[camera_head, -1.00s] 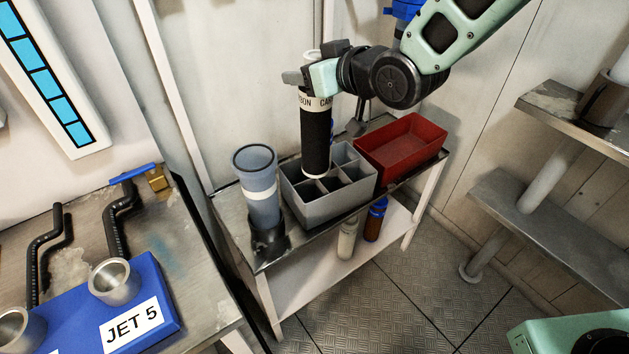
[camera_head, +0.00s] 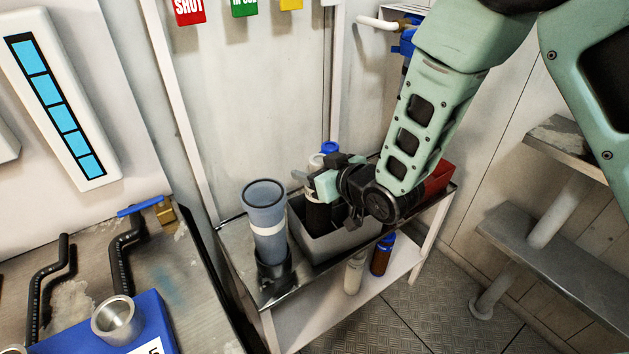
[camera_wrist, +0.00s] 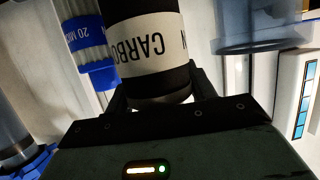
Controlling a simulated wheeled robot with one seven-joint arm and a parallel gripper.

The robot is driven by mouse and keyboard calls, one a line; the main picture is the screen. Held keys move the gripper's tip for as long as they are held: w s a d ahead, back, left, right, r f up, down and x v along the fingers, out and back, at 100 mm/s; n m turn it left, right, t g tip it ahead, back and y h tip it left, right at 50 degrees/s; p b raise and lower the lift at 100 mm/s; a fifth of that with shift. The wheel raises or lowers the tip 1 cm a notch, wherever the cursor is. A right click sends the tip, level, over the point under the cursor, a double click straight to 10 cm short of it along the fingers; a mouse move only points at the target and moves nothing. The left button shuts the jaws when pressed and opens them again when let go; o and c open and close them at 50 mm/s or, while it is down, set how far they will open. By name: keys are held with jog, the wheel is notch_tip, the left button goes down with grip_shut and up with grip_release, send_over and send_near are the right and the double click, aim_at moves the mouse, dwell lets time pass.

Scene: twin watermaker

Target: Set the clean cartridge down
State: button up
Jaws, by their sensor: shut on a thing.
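The black cartridge (camera_head: 318,216) has a white band that reads CARBON in the wrist view (camera_wrist: 150,45). My gripper (camera_head: 318,183) is shut on it near its top, and the fingers (camera_wrist: 160,97) flank it in the wrist view. The cartridge is upright, with its lower part down inside the grey divided box (camera_head: 338,247). The box wall and my arm hide its bottom end, so I cannot tell whether it touches the box floor or which compartment it is in.
A translucent blue-grey housing (camera_head: 265,225) stands left of the box. A blue-ended cartridge (camera_wrist: 88,40) stands close beside the held one. A red bin (camera_head: 438,178) is to the right, partly behind my arm. Bottles (camera_head: 382,256) stand on the lower shelf.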

aim_at(319, 205)
jog(key=shift+f, duration=1.6)
jog(key=shift+f, duration=0.15)
jog(key=o, duration=1.6)
